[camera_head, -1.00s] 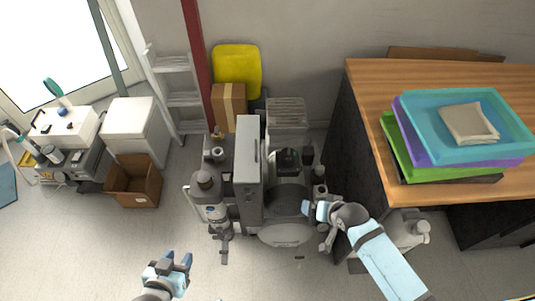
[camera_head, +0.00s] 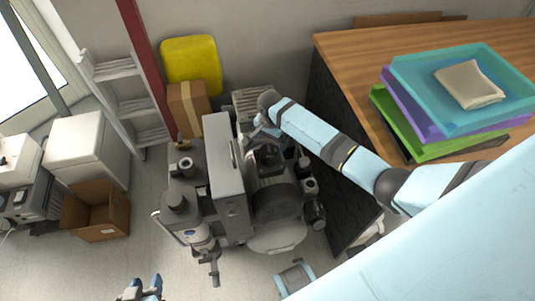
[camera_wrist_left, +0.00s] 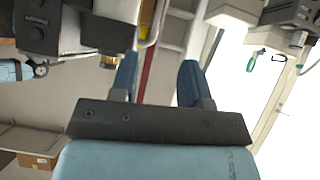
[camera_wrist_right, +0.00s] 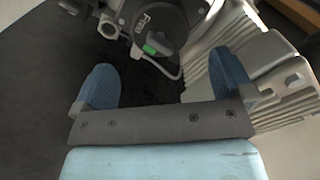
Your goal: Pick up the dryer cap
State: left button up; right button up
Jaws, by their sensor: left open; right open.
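The compressor unit stands mid-floor in the head view, with a tall grey cabinet (camera_head: 224,165) at its middle. A grey canister with a round dark top (camera_head: 174,199) stands at its front left; I cannot tell whether that top is the dryer cap. My right gripper (camera_head: 262,130) is over the back of the unit, partly hidden by my arm. In the right wrist view it is open and empty (camera_wrist_right: 165,82), with a dark grey round part with a green mark (camera_wrist_right: 158,30) beyond the fingers. My left gripper (camera_head: 141,287) is open and empty at the bottom edge, away from the unit.
A wooden table (camera_head: 345,50) with stacked coloured trays (camera_head: 450,125) stands right of the unit. A cardboard box (camera_head: 187,108) and yellow bin (camera_head: 190,62) are behind it. An open box (camera_head: 95,210) lies left. The floor at front left is clear.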

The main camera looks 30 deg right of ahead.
aim_at(269, 153)
jog(key=f, duration=0.2)
jog(key=f+b, duration=0.1)
jog(key=f, duration=0.4)
jog(key=shift+s+a+f, duration=0.1)
jog(key=shift+a+f, duration=0.15)
jog(key=shift+f, duration=0.15)
jog(key=c, duration=1.1)
